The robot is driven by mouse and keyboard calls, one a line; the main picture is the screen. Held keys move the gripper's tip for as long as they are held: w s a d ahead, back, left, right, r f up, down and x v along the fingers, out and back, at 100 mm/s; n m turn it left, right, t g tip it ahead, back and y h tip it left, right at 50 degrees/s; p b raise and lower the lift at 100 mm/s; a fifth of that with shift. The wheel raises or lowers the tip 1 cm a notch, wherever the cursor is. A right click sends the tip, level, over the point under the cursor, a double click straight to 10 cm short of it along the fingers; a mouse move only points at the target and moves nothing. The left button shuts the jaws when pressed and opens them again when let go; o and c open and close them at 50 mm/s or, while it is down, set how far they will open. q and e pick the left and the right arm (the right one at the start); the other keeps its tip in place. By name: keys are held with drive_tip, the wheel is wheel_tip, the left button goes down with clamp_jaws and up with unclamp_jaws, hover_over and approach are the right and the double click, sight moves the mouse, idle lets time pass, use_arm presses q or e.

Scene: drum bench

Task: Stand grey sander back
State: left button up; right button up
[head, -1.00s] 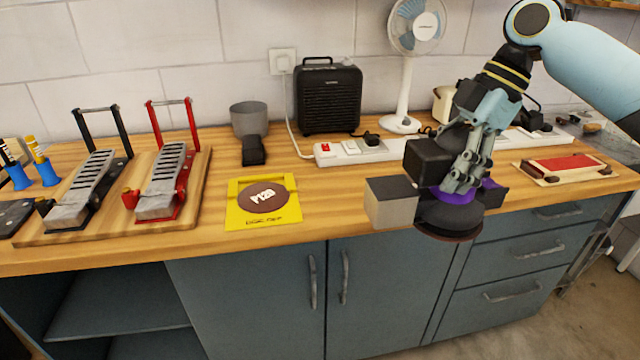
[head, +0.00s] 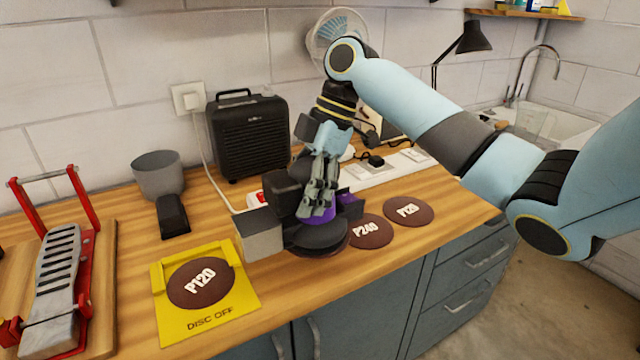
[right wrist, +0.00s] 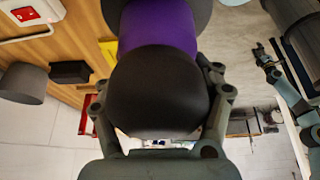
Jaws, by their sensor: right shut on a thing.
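My right gripper (head: 320,205) is shut on a dark grey sander (head: 312,236), which has a purple band, a round pad underneath and a light grey box on its left side. The sander is roughly upright with its pad downward, near the front of the bench; I cannot tell whether it touches the top. In the right wrist view the sander's dark rounded top (right wrist: 155,95) sits between the fingers, with the purple band beyond it. A grey round cup (head: 158,174) with a black block in front stands at the back left.
A yellow "DISC OFF" plate (head: 232,317) bears a brown P120 disc (head: 201,288). A P240 disc (head: 370,232) and another brown disc (head: 408,211) lie right of the sander. A black heater (head: 250,140) and white power strip (head: 385,170) stand behind. A red-framed pedal (head: 55,275) is left.

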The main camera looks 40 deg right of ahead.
sight(267, 208)
drive_tip(key=w+a+f, duration=0.1)
drive_tip(key=w+a, duration=0.1)
drive_tip(key=w+a+f, duration=0.2)
drive_tip(key=shift+w+a+f+p, duration=0.1)
drive_tip(key=shift+a+f+p, duration=0.05)
drive_tip(key=shift+a+p, duration=0.2)
drive_tip(key=shift+f+p, duration=0.4)
drive_tip(key=shift+f, duration=1.55)
use_arm(q)
drive_tip(key=shift+w+r, duration=0.75)
drive_tip(key=shift+r, duration=0.15)
use_arm(e)
drive_tip(key=shift+f, duration=0.15)
use_arm(q)
drive_tip(key=shift+f, duration=0.1)
use_arm(e)
drive_tip(key=shift+f, duration=0.25)
use_arm(q)
drive_tip(key=shift+w, duration=0.1)
use_arm(e)
drive_tip(key=shift+s+f+b, duration=0.3)
drive_tip(key=shift+f+b, duration=0.05)
drive_tip(key=shift+f, duration=0.05)
drive_tip(key=o, duration=1.1)
drive_tip(key=shift+s+f, duration=0.15)
drive_tip(key=shift+f, duration=0.05)
drive_tip(key=o, duration=0.7)
drive_tip(key=shift+c, duration=0.2)
use_arm(q)
drive_tip(key=shift+f, duration=0.2)
